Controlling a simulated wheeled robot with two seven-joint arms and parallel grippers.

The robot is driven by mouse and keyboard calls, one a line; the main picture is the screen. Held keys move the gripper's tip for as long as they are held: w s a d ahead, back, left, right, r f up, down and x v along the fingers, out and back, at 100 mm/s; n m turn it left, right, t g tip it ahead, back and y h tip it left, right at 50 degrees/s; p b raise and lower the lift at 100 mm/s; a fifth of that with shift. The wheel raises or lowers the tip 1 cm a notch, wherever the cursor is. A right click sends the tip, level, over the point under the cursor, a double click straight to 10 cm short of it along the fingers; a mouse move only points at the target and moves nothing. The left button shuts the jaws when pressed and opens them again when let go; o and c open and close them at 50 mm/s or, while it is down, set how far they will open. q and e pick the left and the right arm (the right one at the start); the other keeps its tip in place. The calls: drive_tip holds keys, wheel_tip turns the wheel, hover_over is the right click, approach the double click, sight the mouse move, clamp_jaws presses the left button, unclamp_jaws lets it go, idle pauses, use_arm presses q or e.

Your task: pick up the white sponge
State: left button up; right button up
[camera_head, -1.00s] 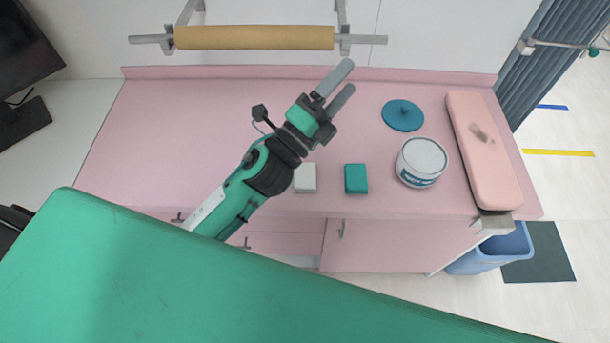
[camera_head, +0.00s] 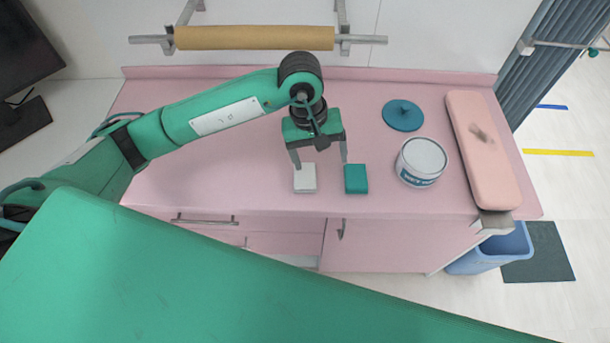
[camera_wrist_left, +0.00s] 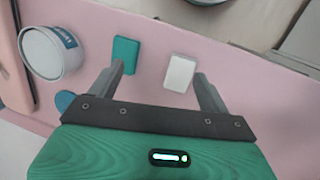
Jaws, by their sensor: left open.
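The white sponge (camera_head: 305,179) is a small pale block on the pink counter, left of a green block. In the left wrist view the white sponge (camera_wrist_left: 180,73) lies ahead of and between the fingertips, nearer the right one. My left gripper (camera_head: 321,164) is open and empty, pointing down over the counter. In the head view its left finger overlaps the sponge's upper edge, and its right finger is by the green block. In the left wrist view the left gripper (camera_wrist_left: 160,76) shows both fingers spread wide, nothing between them held. My right gripper is not in view.
The green block (camera_head: 356,179) lies close to the sponge's right. A white tub (camera_head: 421,162), a teal lid (camera_head: 403,115) and a pink pad (camera_head: 482,150) are farther right. The pink counter (camera_head: 200,170) is clear to the left. A green padded surface (camera_head: 200,290) fills the foreground.

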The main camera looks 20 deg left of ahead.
use_arm(q)
drive_tip(key=w+a+y, duration=0.2)
drive_tip(key=a, duration=0.2)
drive_tip(key=p, duration=0.3)
hover_over(305, 178)
drive_tip(key=shift+t+y, duration=0.3)
drive_tip(key=f, duration=0.8)
drive_tip(key=shift+s+a, duration=0.1)
drive_tip(key=shift+a, duration=0.2)
drive_tip(key=shift+d+f+p, duration=0.1)
drive_tip(key=shift+f+p, duration=0.3)
drive_tip(key=f, duration=0.1)
drive_tip(key=f+p, duration=0.2)
drive_tip(key=f, duration=0.1)
drive_tip(key=shift+d, duration=0.25)
drive_tip(key=shift+f, duration=0.25)
drive_tip(key=shift+c, duration=0.4)
drive_tip(key=c, duration=1)
